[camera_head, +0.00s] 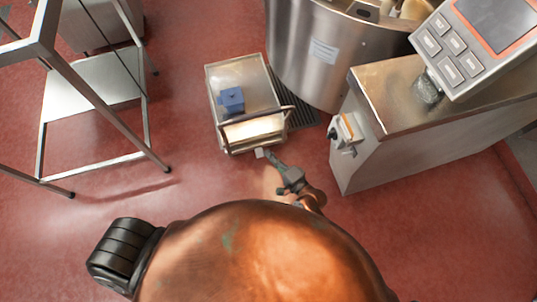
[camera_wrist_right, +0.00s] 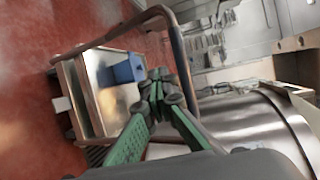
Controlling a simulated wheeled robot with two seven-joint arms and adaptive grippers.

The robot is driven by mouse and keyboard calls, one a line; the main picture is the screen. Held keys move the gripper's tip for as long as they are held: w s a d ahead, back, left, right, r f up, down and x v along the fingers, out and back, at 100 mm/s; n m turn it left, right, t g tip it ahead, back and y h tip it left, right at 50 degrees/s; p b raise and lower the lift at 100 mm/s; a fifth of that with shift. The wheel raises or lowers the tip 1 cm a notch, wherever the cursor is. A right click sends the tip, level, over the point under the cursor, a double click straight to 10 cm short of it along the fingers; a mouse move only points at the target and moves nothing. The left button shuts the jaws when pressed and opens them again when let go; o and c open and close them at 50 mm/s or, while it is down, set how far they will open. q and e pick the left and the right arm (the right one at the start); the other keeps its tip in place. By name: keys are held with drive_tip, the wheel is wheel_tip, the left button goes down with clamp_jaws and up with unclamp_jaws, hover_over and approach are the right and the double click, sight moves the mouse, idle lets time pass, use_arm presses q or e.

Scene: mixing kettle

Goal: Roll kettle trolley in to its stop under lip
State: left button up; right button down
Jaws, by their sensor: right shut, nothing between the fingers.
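The kettle trolley (camera_head: 216,112) is a low, open, box-shaped metal cart with a raised tube handle on its near side. A blue block-like object (camera_head: 232,99) sits in it. The large steel kettle (camera_head: 320,55) stands just beyond and right of the trolley; its base is partly hidden. My right gripper (camera_head: 267,156) is at the trolley's near right corner, by the handle. In the right wrist view its green fingers (camera_wrist_right: 158,88) are closed together and empty, close beside the handle tube (camera_wrist_right: 176,48). I cannot tell whether they touch it. My left gripper is not in view.
A floor grate (camera_head: 303,113) lies between trolley and kettle. A steel cabinet (camera_head: 400,145) with a control panel (camera_head: 465,50) above it stands at the right. A steel frame stand (camera_head: 95,80) is at the left. Red floor (camera_head: 185,120) is clear between stand and trolley.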

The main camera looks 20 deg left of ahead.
drive_tip(key=c, duration=2.7)
unclamp_jaws()
drive_tip(key=shift+c, duration=0.2)
drive_tip(key=o, duration=1.1)
drive_tip(key=shift+c, duration=0.2)
drive_tip(key=v, duration=1.2)
